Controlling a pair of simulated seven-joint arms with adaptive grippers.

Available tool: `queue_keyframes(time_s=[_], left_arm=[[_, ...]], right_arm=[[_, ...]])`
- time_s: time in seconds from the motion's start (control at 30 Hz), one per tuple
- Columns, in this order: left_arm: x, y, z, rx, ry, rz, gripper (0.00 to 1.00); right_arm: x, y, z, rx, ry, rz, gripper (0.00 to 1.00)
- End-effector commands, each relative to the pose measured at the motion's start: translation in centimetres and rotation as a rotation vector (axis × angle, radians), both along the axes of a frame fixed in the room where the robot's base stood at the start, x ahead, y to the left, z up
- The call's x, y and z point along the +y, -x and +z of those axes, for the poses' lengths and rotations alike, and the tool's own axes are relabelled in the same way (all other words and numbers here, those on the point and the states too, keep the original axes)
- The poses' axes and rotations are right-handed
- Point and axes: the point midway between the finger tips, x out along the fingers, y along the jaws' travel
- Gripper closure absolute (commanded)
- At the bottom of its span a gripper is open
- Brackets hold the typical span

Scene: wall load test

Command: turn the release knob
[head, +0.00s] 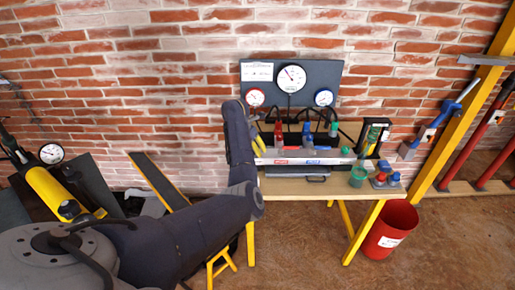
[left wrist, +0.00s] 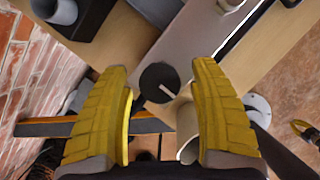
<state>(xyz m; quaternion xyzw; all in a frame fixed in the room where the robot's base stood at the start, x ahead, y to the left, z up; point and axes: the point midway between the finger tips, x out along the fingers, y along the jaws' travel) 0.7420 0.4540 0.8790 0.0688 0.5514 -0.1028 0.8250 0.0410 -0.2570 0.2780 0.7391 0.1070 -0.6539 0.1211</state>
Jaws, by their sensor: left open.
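The release knob (left wrist: 159,82) is a round black disc with a pale pointer line, at the end of a long metal beam (left wrist: 180,45) in the left wrist view. My left gripper (left wrist: 161,76) is open, with its two yellow padded fingers on either side of the knob in the picture. A gap shows between the knob and each finger; I cannot tell how far the fingertips are from it in depth. In the head view my left gripper (head: 258,145) is at the left end of the beam (head: 300,157), mostly behind my arm, and the knob is hidden there.
The beam lies along a wooden table (head: 335,188) with yellow legs. Behind it are a dark panel with dials (head: 291,78) and red, blue and green pumps. A green cup (head: 357,177) stands at the right. A red bucket (head: 390,230) is on the floor.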

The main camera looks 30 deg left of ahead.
Motion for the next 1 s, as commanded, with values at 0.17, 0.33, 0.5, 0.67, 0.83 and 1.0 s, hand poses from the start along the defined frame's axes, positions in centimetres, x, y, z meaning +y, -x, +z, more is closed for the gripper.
queue_keyframes(time_s=[0.17,0.33,0.5,0.67,0.83,1.0], left_arm=[[0.07,0.03,-0.08,0.0,0.0,0.001,0.38],[0.05,0.03,-0.07,0.0,0.0,0.001,0.43],[0.04,0.02,-0.07,0.0,0.0,0.001,0.63],[0.03,0.02,-0.07,0.0,0.0,0.001,0.81],[0.01,0.01,-0.06,0.0,0.0,0.001,0.95],[-0.05,0.0,-0.06,0.0,0.002,0.022,0.95]], right_arm=[[-0.02,-0.05,0.01,-0.001,0.0,0.0,1.0],[-0.02,-0.06,0.01,-0.001,0.0,0.0,1.0],[-0.02,-0.07,0.01,-0.001,0.0,0.0,1.0],[-0.03,-0.08,0.01,-0.001,0.001,0.0,1.0],[-0.02,-0.09,0.01,-0.001,0.001,0.0,1.0],[-0.03,-0.09,0.01,-0.001,0.001,0.0,1.0]])
